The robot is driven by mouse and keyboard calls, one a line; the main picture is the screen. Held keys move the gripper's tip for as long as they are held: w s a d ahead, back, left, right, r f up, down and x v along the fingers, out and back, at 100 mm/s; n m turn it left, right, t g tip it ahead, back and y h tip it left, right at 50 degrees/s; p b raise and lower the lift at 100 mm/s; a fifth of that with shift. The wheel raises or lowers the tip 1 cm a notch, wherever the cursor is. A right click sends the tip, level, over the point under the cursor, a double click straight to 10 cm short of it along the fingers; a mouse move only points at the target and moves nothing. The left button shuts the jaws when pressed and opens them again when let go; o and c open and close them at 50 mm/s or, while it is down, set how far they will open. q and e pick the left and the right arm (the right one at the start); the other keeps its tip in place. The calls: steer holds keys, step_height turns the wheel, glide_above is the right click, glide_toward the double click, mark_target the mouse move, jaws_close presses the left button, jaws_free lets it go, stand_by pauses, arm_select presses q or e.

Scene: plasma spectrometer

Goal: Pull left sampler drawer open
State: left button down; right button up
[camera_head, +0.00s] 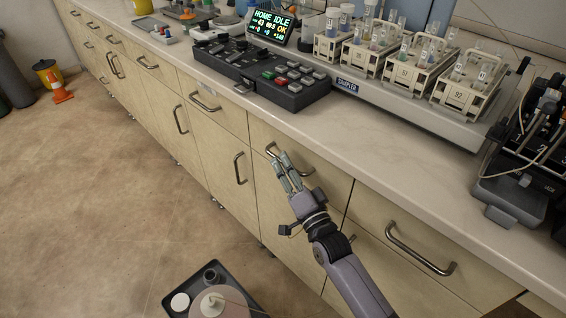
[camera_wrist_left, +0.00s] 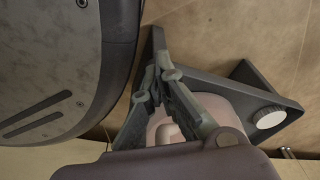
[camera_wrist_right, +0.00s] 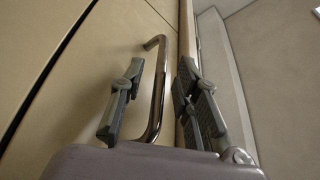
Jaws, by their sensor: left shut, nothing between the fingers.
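The left sampler drawer (camera_head: 325,172) is a pale wood front under the counter, below the rack bench, and looks closed. Its curved metal handle (camera_head: 271,150) also shows in the right wrist view (camera_wrist_right: 157,95). My right gripper (camera_head: 285,165) is at this handle. In the right wrist view its fingers (camera_wrist_right: 157,98) are open, with the handle bar between them and gaps visible on both sides. My left gripper (camera_wrist_left: 160,78) shows only in the left wrist view. Its fingers are together and empty, away from the drawer.
Another drawer handle (camera_head: 420,248) is at the lower right, and a cabinet door handle (camera_head: 239,168) is to the left. The counter (camera_head: 370,150) carries a keypad console (camera_head: 262,75) and several sample racks (camera_head: 467,90).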

steer(key=shift+x, duration=0.9)
jaws_close()
